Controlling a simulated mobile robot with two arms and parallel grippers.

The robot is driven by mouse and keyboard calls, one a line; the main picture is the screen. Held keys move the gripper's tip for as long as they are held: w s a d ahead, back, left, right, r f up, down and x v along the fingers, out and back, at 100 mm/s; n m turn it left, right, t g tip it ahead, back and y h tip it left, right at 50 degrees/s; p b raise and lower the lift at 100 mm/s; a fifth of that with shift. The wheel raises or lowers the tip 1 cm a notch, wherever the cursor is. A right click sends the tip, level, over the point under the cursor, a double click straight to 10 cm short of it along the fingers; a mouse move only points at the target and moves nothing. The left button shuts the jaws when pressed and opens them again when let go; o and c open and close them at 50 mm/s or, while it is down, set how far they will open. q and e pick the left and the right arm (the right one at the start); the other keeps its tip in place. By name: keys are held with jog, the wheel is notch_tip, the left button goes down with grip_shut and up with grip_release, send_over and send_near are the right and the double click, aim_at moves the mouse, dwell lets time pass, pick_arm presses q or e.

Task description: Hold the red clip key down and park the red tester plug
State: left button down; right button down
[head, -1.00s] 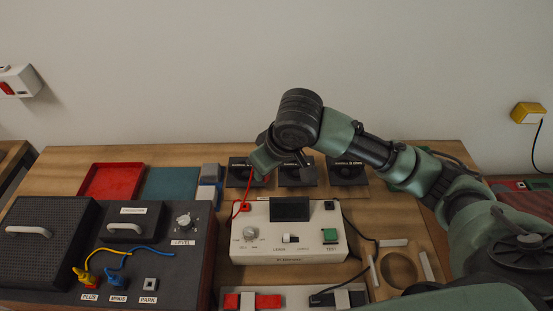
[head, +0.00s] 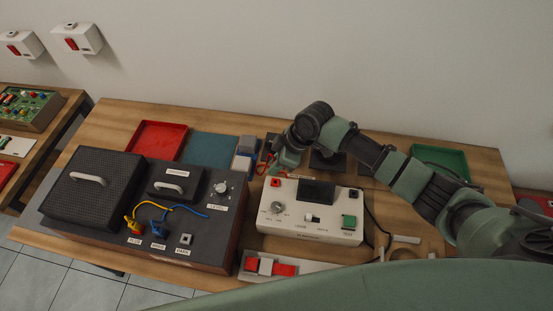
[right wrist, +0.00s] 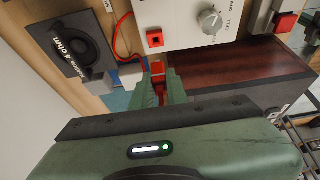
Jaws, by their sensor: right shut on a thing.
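My right gripper (head: 277,168) is shut on the red tester plug, held in the air just behind the tester (head: 310,215). In the right wrist view the fingers (right wrist: 160,92) close around the red plug (right wrist: 158,70), and a red lead (right wrist: 123,40) loops beside it. The red clip key (head: 285,270) lies at the front, on the light clip base beside a pale block; no gripper touches it. The PARK socket (head: 186,239) is on the dark box's front right and looks empty. My left gripper is out of view.
The dark box (head: 225,235) holds yellow and blue plugs with leads, a handle and a level knob. A red tray (head: 157,140), a blue-green mat (head: 210,149) and grey blocks (head: 245,152) are behind. A green tray (head: 440,160) is at right. My arm covers the front right.

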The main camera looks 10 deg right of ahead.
jog(key=shift+f+b, duration=2)
jog(key=shift+f, duration=0.2)
jog(key=shift+f+b, duration=0.3)
jog(key=shift+f, duration=0.65)
dwell(0.6)
dwell(0.3)
jog(key=c, duration=1.3)
grip_release()
jog(key=shift+r, duration=0.1)
jog(key=shift+w+a+r+p+v, duration=0.2)
jog(key=shift+p+v, duration=0.45)
jog(key=shift+v, duration=1.4)
jog(key=shift+w+a+r+p+v, duration=0.1)
jog(key=shift+a+p+v, duration=0.35)
jog(key=shift+v, duration=1.6)
jog(key=shift+w+a+r+p+v, duration=0.1)
jog(key=shift+p+v, duration=0.7)
jog(key=shift+v, duration=1.25)
